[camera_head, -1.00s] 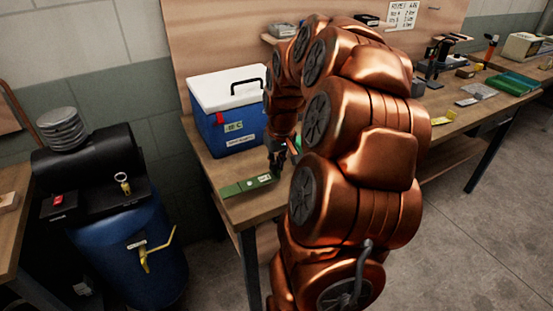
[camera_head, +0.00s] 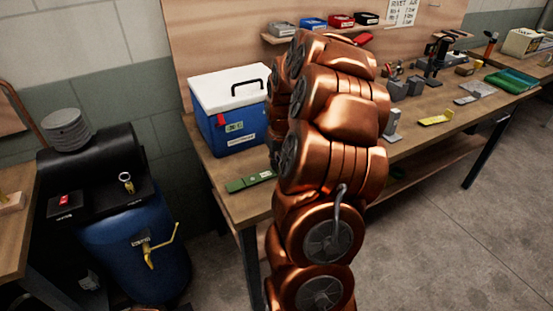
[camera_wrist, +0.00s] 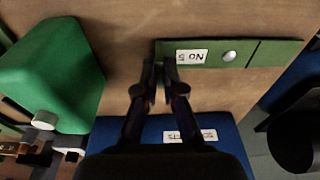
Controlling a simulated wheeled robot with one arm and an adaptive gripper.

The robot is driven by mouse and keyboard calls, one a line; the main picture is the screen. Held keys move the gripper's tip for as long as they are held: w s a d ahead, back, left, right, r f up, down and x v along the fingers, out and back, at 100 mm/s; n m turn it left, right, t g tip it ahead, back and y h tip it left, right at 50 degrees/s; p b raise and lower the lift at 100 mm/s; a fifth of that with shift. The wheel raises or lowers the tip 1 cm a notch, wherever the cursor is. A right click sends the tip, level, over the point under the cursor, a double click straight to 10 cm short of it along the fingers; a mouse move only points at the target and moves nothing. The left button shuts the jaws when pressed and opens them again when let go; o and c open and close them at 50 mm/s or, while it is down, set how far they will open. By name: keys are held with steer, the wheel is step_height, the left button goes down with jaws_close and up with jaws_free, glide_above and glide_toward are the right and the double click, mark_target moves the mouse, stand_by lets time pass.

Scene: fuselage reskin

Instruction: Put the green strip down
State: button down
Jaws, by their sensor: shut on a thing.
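The green strip (camera_head: 248,182) lies along the front of the wooden bench, in front of the blue cooler. In the wrist view the strip (camera_wrist: 275,52) shows a white label and a round metal spot, and a dark line crosses it. My gripper (camera_wrist: 159,76) has its two fingertips close together at the strip's left end, shut on its edge. How much of the strip is between the fingertips is hard to see. In the head view my arm hides the gripper.
The blue cooler (camera_head: 228,110) with a white lid stands close behind the strip. In the wrist view a green block-like thing (camera_wrist: 55,70) with metal parts is at the left. A blue drum (camera_head: 135,255) stands left of the bench. Several tools lie further right.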

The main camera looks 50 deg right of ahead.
steer(key=shift+f+b, duration=0.2)
steer(key=shift+b, duration=0.1)
steer(key=c, duration=1.3)
jaws_free()
steer(key=shift+r, duration=0.1)
steer(key=shift+r+p, duration=0.25)
steer(key=shift+p, duration=0.1)
steer(key=r+b, duration=0.1)
steer(key=r, duration=0.3)
steer(key=s+r+b, duration=0.1)
steer(key=r, duration=0.2)
steer(key=r+b, duration=0.1)
steer(key=r, duration=0.3)
steer(key=shift+s+a+r, duration=0.3)
steer(key=shift+s+r, duration=0.05)
